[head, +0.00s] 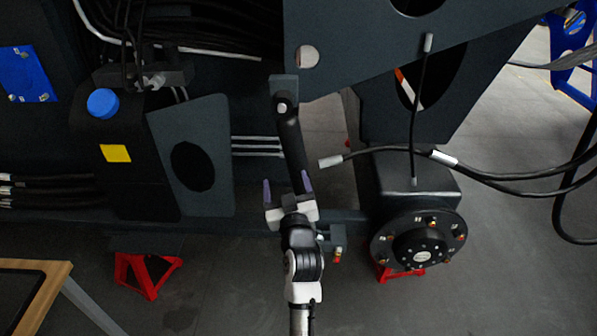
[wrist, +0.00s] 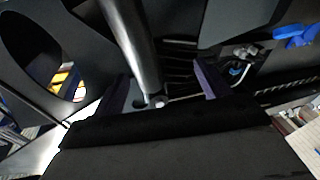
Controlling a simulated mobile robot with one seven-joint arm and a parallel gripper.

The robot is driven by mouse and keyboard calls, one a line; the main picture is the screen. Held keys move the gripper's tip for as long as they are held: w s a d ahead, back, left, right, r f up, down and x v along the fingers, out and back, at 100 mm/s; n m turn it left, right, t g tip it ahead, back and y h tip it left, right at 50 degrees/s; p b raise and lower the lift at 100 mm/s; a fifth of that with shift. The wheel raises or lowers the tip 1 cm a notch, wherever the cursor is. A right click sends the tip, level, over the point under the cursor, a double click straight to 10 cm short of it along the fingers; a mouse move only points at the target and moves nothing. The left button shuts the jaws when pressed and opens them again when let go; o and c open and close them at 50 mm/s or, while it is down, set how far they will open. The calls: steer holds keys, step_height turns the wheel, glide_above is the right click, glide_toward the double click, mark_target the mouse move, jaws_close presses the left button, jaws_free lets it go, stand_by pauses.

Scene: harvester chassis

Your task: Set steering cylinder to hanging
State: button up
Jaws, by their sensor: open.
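The steering cylinder (head: 291,145) is a dark tube in the middle of the head view. Its upper end is at a grey bracket, and it slants slightly down to the right toward my gripper. My gripper (head: 287,187) is open, with its two purple fingers on either side of the cylinder's lower part. In the wrist view the cylinder (wrist: 131,40) comes down from the top between the open fingers (wrist: 162,88). Its low end shows near a small bolt-like part. I cannot tell whether the fingers touch it. The gripper body hides the lowest part in the head view.
A dark plate (head: 385,45) overhangs at upper right. A wheel hub (head: 420,240) stands at lower right, with loose hoses (head: 480,170) beside it. A grey bracket plate (head: 192,155) is on the left. Red stands (head: 147,272) and a wooden-edged table (head: 52,272) are below.

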mark_target(298, 167)
steer(key=d+f+g+h, duration=0.1)
steer(key=d+f, duration=0.4)
steer(key=shift+m, duration=0.4)
steer(key=w+p, duration=0.1)
steer(key=w, duration=0.3)
steer(key=w+a+p, duration=0.1)
steer(key=w, duration=0.4)
steer(key=w+a+p, duration=0.1)
steer(key=w, duration=0.3)
steer(key=shift+w+a+f, duration=0.15)
